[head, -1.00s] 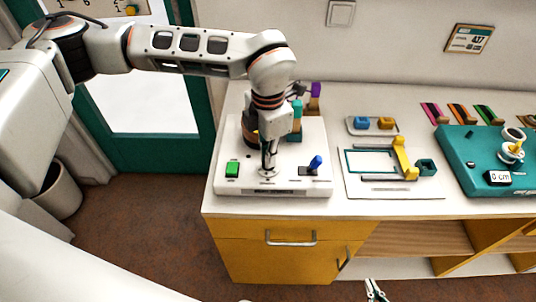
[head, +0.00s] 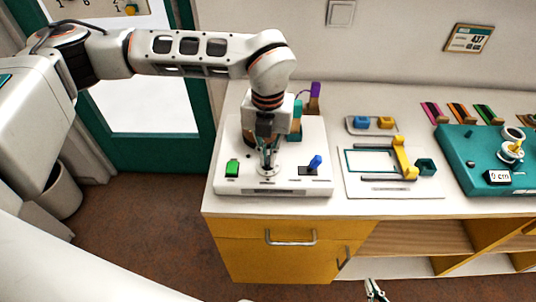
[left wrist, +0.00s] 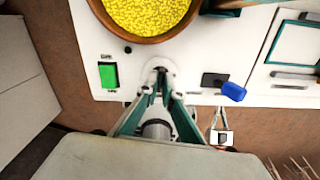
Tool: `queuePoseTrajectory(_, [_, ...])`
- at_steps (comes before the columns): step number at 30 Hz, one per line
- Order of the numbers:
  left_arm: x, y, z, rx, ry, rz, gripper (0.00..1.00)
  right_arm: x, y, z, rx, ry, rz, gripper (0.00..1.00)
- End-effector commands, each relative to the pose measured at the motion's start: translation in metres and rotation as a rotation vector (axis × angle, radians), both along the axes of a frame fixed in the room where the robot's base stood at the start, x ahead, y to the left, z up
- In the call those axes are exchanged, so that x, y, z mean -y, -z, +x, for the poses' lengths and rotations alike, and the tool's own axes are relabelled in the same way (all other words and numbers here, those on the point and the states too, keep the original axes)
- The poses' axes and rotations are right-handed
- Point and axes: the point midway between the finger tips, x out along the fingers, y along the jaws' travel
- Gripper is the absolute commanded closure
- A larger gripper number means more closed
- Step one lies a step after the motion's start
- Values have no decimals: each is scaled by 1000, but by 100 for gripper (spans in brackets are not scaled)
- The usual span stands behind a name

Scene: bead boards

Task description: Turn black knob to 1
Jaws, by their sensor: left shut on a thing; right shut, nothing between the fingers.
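The white board (head: 320,136) stands at the left end of the counter. The knob (left wrist: 161,72) sits near its front middle, between a green switch (head: 232,168) and a blue-tipped lever (head: 316,162). My left gripper (head: 268,166) points down and is shut on the knob. The fingers hide most of it; only a dark bit and its pale round base show in the left wrist view. I cannot read a number or pointer at the knob. My right gripper (head: 374,290) is shut and empty, low in front of the cabinet.
A bowl of yellow beads (left wrist: 148,14) stands on the board behind the knob. To the right lie a frame with a yellow slider (head: 400,154) and a teal board (head: 462,176). A tray with blue and yellow blocks (head: 372,133) is behind.

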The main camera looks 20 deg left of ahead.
Motion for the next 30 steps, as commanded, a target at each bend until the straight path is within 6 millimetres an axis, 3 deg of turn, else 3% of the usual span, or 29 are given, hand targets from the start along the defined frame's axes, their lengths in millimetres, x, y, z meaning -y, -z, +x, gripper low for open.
queuePoseTrajectory(10, [0, -1, 1, 2, -146, -2, 100, 0, 0, 0, 0, 0, 0, 100])
queuePoseTrajectory(27, [0, -1, 1, 3, -175, -1, 100, 0, -3, 1, 5, 0, 1, 100])
queuePoseTrajectory(28, [0, -1, 1, 3, -174, -1, 86, 0, -3, 1, 5, 0, 1, 100])
queuePoseTrajectory(29, [0, -1, 1, 3, -174, -1, 78, 0, -3, 1, 5, 0, 1, 100])
queuePoseTrajectory(30, [0, -1, 1, 3, -174, -1, 77, 0, -3, 1, 5, 0, 1, 100])
